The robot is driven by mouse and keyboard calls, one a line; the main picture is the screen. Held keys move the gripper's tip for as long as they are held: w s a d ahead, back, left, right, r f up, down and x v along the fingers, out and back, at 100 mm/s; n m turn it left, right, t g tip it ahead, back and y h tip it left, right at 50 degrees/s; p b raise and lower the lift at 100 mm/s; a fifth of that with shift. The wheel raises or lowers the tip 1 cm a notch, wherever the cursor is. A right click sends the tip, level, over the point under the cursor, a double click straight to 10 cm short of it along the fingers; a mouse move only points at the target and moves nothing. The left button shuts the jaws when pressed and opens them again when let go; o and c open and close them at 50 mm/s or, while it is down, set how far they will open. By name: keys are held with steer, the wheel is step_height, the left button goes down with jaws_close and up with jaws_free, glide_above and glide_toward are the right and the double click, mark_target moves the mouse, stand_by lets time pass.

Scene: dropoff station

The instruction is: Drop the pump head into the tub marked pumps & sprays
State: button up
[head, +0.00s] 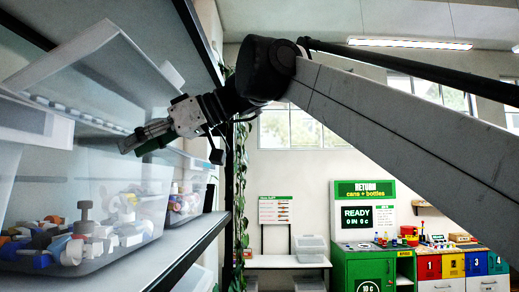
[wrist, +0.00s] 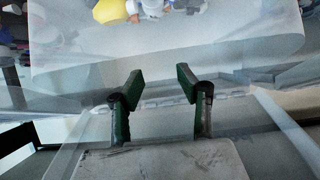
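A clear tub (head: 120,252) on the shelf at left in the head view holds several caps and pump parts. No label on it is readable. A dark grey pump head (head: 84,212) stands out on top of the pile inside; I cannot tell whether it is the task's own. My gripper (head: 138,141) is above the tub, by its raised clear lid. In the wrist view my gripper (wrist: 160,86) has its green-padded fingers apart with nothing between them. A clear tub wall (wrist: 190,62) and some loose parts (wrist: 150,10) lie beyond the fingertips.
A second clear tub (head: 184,205) with small parts stands farther along the shelf (head: 185,252). A dark shelf post (head: 228,195) rises beside it. A green return machine (head: 367,235) and coloured numbered bins (head: 455,265) stand far back at right.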

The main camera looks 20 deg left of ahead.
steer(key=v, duration=1.2)
stand_by(0.6)
